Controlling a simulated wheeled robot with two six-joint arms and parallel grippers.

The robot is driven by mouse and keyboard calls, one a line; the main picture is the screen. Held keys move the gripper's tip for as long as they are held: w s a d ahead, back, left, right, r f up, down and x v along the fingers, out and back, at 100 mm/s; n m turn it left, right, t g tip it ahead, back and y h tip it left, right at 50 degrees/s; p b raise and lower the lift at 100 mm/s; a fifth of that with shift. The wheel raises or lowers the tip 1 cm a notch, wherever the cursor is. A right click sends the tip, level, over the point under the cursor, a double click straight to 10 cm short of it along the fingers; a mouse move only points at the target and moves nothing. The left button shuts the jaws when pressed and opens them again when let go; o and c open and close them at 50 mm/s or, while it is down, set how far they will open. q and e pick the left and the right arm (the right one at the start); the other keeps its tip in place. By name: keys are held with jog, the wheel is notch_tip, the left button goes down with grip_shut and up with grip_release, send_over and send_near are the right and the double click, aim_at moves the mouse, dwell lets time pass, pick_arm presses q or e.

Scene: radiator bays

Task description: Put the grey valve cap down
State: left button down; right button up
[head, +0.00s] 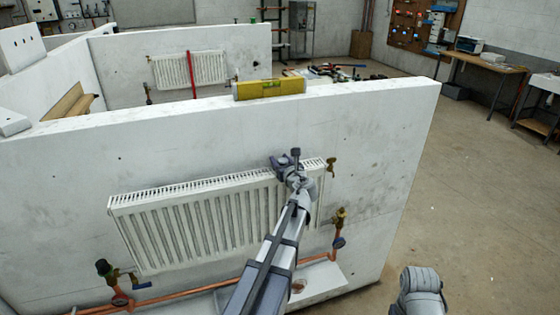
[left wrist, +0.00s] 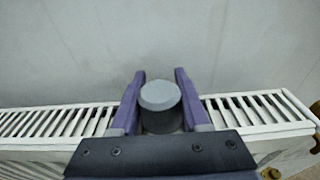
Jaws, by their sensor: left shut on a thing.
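The grey valve cap (left wrist: 160,97) is a short cylinder with a light grey top. It sits between the two purple fingers of my left gripper (left wrist: 161,100), which are shut on it. In the head view the left gripper (head: 289,162) is over the top grille of the white radiator (head: 205,220), near its right end. The cap shows there as a small grey piece (head: 296,152). I cannot tell whether the cap touches the radiator.
A bare brass valve (head: 340,219) stands on copper pipe at lower right; a dark-capped valve (head: 104,268) is at lower left. A brass fitting (head: 331,165) is at the radiator's upper right. A yellow level (head: 269,89) lies on the wall top. Floor at right is clear.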

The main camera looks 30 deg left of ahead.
pick_arm(q)
jog(key=shift+c, duration=1.5)
grip_release()
jog(key=f+p+v, duration=0.1)
jog(key=v, duration=0.6)
jog(key=shift+s+d+r, duration=0.3)
jog(key=shift+s+r, duration=0.05)
jog(key=shift+r, duration=0.05)
